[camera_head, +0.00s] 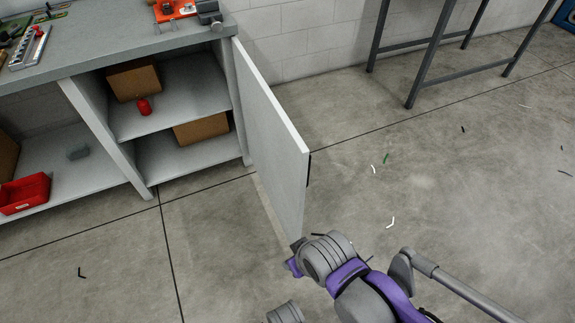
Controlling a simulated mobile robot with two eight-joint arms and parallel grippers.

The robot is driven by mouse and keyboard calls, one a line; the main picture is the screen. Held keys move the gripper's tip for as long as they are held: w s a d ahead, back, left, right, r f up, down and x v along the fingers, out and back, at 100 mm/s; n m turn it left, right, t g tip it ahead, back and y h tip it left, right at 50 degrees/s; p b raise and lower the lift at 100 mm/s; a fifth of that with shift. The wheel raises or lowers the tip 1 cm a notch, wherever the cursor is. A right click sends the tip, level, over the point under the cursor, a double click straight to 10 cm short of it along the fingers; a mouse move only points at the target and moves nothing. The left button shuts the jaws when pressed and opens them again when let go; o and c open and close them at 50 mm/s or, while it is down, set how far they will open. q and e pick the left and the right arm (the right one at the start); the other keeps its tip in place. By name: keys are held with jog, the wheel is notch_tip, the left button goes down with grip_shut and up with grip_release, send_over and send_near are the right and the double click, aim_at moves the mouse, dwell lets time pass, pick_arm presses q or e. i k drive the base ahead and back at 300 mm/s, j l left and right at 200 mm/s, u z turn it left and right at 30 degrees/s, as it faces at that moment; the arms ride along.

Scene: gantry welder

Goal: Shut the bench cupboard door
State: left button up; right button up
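The cupboard door (272,135) is a flat grey panel hinged at the right side of the bench cupboard (180,90). It stands wide open, swung out toward me, with a dark handle (309,169) on its right-hand face. My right gripper (294,257) is at the lower near corner of the door, close to or touching its edge; I cannot tell which. The wrist hides most of the fingers, so their opening does not show.
The cupboard shelves hold cardboard boxes (134,80), a small red object (144,106) and a red bin (24,195). Tools lie on the bench top (110,45). A dark metal frame (425,75) stands at the back right. Floor before the cupboard is clear apart from small scraps.

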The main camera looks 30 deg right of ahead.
aim_at(282, 159)
jog(key=k+l, duration=0.1)
jog(key=l, duration=0.45)
jog(key=l+u, duration=0.1)
jog(key=l, duration=0.45)
jog(key=i+l+u, duration=0.1)
jog(key=l, duration=0.75)
jog(key=l+u, duration=0.15)
jog(key=l, duration=0.7)
jog(key=i, duration=0.05)
